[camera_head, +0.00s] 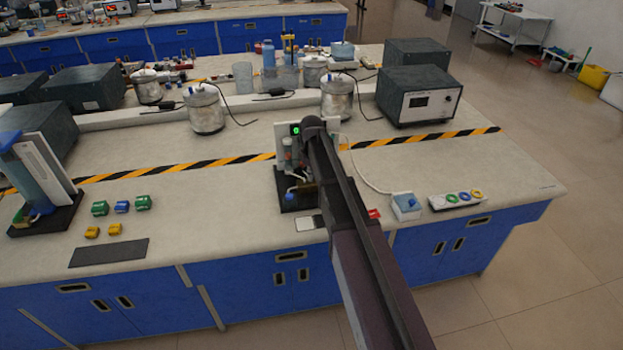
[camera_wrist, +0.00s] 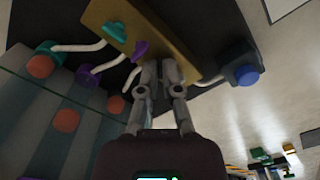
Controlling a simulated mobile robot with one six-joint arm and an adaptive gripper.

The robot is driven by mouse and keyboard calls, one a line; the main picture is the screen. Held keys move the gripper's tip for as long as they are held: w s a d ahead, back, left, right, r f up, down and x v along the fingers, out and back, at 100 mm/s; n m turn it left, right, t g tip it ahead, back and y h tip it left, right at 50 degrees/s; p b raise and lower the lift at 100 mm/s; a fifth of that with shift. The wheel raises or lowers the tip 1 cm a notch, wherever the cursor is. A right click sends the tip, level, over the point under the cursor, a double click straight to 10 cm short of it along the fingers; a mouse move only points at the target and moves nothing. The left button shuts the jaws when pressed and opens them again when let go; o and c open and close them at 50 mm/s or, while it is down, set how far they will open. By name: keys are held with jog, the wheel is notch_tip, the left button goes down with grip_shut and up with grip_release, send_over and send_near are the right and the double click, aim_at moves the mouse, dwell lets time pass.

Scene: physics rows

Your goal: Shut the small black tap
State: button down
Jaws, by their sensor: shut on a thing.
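In the wrist view a brass-coloured block (camera_wrist: 172,50) carries a teal tap (camera_wrist: 115,31) and a purple tap (camera_wrist: 140,50). White tubes run to the block from its left side. My gripper (camera_wrist: 162,68) has its fingers close together at the block, just right of the purple tap. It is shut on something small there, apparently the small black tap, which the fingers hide. A blue knob on a dark box (camera_wrist: 241,72) sits right of the block. In the head view the apparatus's dark base (camera_head: 291,204) shows beside my arm, which hides much of the apparatus.
A small box with a blue knob (camera_head: 405,206) and a white strip with coloured rings (camera_head: 456,199) stand right of my arm. Green, blue and yellow blocks (camera_head: 122,206) lie left, by a dark mat (camera_head: 108,253). A grey instrument (camera_head: 422,94) stands behind.

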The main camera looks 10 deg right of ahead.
jog(key=m, duration=0.4)
jog(key=shift+m, duration=0.9)
jog(key=m, duration=0.3)
jog(key=c, duration=1.1)
grip_release()
jog(key=shift+w+m, duration=0.1)
jog(key=shift+m, duration=0.2)
jog(key=shift+c, duration=0.2)
jog(key=shift+r, duration=0.1)
jog(key=shift+r+p, duration=3.4)
jog(key=shift+p, duration=0.15)
